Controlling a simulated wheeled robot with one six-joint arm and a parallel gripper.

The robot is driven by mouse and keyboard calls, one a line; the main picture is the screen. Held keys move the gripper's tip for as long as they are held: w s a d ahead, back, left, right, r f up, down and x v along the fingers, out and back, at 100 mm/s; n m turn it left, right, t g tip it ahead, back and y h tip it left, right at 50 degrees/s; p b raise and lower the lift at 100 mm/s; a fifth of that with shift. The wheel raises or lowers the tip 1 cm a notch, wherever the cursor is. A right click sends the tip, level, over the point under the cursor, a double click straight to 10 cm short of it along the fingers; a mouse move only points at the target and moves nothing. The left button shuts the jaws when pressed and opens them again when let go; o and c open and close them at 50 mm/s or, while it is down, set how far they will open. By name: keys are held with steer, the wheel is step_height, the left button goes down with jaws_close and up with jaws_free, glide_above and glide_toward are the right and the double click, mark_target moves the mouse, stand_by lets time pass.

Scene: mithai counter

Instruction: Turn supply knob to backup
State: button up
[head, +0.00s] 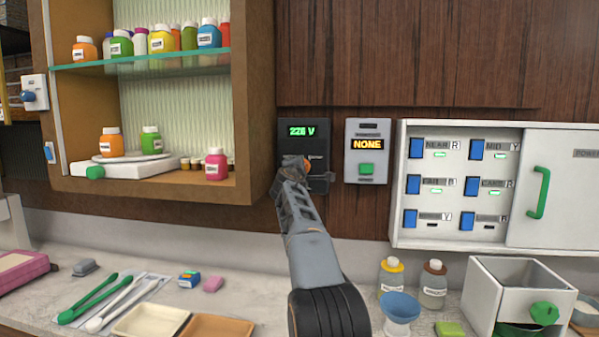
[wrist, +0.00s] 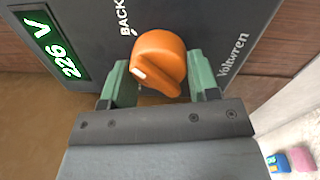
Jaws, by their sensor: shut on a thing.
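The orange supply knob (wrist: 160,58) sits on a dark Voltwren panel (wrist: 195,25). My gripper (wrist: 160,82) is shut on the knob, with one green finger on each side. The knob's white mark points to the lower left in the wrist view, away from the partly visible "BACK" label above it. The green display (wrist: 63,50) reads 226 V. In the head view my gripper (head: 296,166) covers most of the knob on the dark panel (head: 290,148). Other position labels are hidden behind the knob and gripper.
To the right is a grey box (head: 367,180) reading "NONE" with a green button, then a white switch panel (head: 400,215) with blue switches. A wooden shelf cabinet (head: 258,100) of bottles stands left. The counter below holds tongs, trays (head: 205,336) and bottles.

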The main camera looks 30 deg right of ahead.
stand_by(0.4)
steer(key=o, duration=0.9)
steer(key=shift+o, duration=0.2)
steer(key=b+v, duration=0.7)
steer(key=v, duration=0.6)
steer(key=shift+s+a, duration=0.25)
steer(key=shift+s, duration=0.1)
